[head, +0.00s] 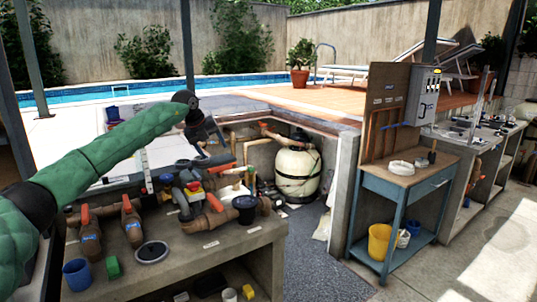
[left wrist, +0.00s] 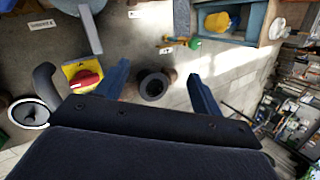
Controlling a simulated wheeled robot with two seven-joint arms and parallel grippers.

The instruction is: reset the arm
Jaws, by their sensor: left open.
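My left arm, in green sleeve, reaches in from the left of the head view. Its dark gripper (head: 212,135) is above the pipework on the concrete bench (head: 200,254). In the left wrist view the gripper's two blue fingers (left wrist: 160,85) are spread apart with nothing held between them. A black round pot (left wrist: 155,88) shows below the gap between the fingers; in the head view it is the black pot (head: 245,208) on the bench. My right gripper is in neither view.
Brown pipes with orange-handled valves (head: 131,222), a red-and-yellow switch (head: 194,187), a blue cup (head: 77,274) and a green block (head: 113,267) crowd the bench. A cream filter tank (head: 297,172) stands behind. A blue workbench (head: 411,180) with a yellow bucket (head: 379,241) is right.

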